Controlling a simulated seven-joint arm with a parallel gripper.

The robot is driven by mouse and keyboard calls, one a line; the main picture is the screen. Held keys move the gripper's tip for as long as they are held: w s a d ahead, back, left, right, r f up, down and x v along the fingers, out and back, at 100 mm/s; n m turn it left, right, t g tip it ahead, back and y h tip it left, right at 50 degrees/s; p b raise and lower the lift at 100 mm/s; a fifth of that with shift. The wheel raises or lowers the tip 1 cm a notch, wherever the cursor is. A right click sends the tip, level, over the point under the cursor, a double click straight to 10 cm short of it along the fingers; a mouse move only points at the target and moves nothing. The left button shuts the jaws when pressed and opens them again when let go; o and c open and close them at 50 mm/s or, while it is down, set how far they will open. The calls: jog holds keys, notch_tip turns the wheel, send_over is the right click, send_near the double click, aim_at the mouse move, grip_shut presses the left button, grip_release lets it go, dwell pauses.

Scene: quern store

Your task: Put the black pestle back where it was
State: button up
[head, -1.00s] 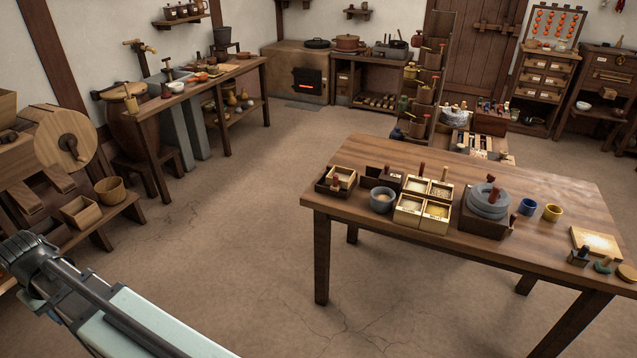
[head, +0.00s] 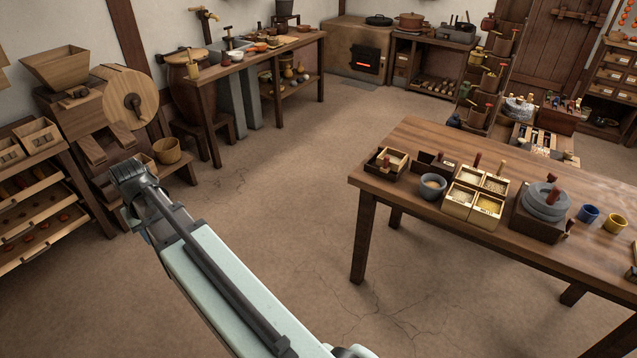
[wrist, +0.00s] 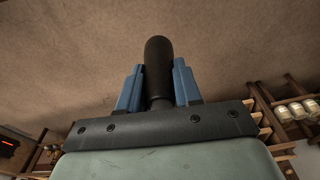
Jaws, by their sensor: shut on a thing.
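The black pestle (wrist: 158,60) is in the wrist view, a dark, round-ended rod standing out between the two blue fingers. My gripper (wrist: 158,88) is shut on it, with one finger at each side. The pestle's lower part is hidden between the fingers. Only brown floor shows behind it. In the head view my arm reaches to the left over the floor, and neither the fingers nor the pestle can be made out there.
The table (head: 440,140) at right bears a blue-grey bowl (head: 433,186), a box of powders (head: 470,215) and a stone quern (head: 546,203). A drawer rack (head: 40,220) and wooden mill (head: 85,110) stand at left. A long bench (head: 290,50) is behind. The middle floor is clear.

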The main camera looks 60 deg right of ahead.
jog(key=s+d+m, duration=0.2)
jog(key=s+d, duration=0.2)
jog(key=d, duration=0.7)
jog(key=s+d+m, duration=0.2)
jog(key=s+d, duration=0.2)
jog(key=d, duration=0.7)
jog(key=s+d+m, duration=0.2)
jog(key=s+d, duration=0.3)
jog(key=d, duration=0.6)
jog(key=s+d+r+m+g+h, duration=0.1)
jog(key=s+d+m, duration=0.3)
jog(key=s+d, duration=1.3)
jog(key=s+d+r+m, duration=0.2)
jog(key=s+d+m, duration=0.2)
jog(key=s+d, duration=1.3)
jog(key=shift+w+d+f, duration=0.45)
jog(key=shift+w+f, duration=0.05)
jog(key=shift+f, duration=1.25)
jog(key=shift+w+d+f, duration=0.45)
jog(key=shift+w+f, duration=0.05)
jog(key=shift+f, duration=1.2)
jog(key=shift+w+d+f, duration=0.45)
jog(key=shift+w+f, duration=0.05)
jog(key=shift+f, duration=1.25)
jog(key=shift+f, duration=0.15)
jog(key=o, duration=0.8)
jog(key=shift+c, duration=0.2)
